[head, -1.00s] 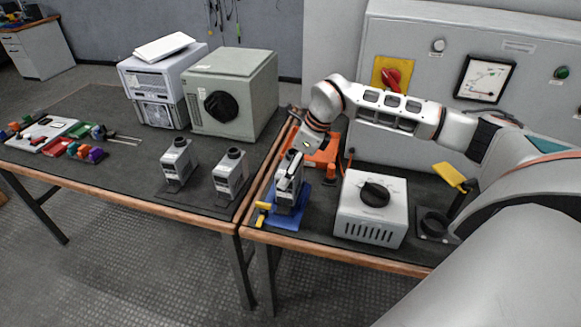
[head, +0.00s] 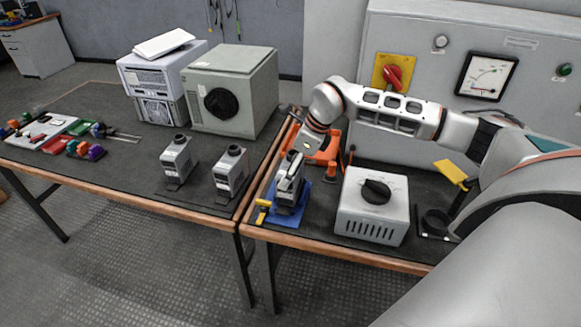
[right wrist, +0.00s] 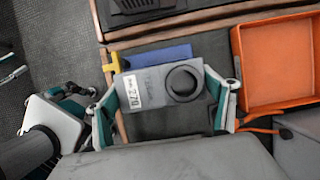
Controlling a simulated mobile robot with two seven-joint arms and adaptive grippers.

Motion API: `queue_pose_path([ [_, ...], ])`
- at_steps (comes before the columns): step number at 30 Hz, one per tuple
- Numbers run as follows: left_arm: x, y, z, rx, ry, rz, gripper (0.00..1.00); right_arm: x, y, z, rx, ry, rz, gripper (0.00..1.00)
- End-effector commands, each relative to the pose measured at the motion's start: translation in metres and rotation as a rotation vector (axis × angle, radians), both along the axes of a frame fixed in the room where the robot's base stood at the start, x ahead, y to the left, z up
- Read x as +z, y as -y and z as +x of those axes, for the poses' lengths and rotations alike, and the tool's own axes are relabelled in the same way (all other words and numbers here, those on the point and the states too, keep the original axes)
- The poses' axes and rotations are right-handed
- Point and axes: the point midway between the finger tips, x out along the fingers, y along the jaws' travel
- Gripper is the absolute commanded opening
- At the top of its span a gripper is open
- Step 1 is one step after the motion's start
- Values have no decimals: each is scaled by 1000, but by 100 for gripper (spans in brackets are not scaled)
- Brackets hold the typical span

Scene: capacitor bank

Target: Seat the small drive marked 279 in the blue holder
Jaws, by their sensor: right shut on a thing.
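The small drive marked 279 (right wrist: 155,88) is grey with a round black top and a white label, seen between the teal fingers of my right gripper (right wrist: 173,82). In the head view my right gripper (head: 291,165) is shut on this drive (head: 287,195), which stands roughly upright at the blue holder (head: 304,195). The blue holder also shows beyond the drive in the right wrist view (right wrist: 174,53). Whether the drive's foot is inside or just above the holder is hidden. A white and teal part of mine, possibly my left gripper, shows at the wrist view's lower left.
Two similar drives (head: 176,158) (head: 231,172) stand on the left table. An orange tray (right wrist: 238,70) lies behind the holder. A grey box with a black knob (head: 372,206) stands to the right. A yellow piece (head: 262,204) is at the holder's left edge.

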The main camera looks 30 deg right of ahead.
Motion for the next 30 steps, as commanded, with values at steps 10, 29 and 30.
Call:
queue_pose_path([
  [10, -5, 0, -2, 0, -4, 0, 40, -7, 0, 1, 0, 2, 1, 43],
  [29, -9, 0, -3, 0, -9, -1, 40, -14, 0, 1, 1, 3, 1, 43],
  [30, -9, 0, -3, 0, -9, -1, 40, -14, 0, 1, 1, 3, 1, 43],
])
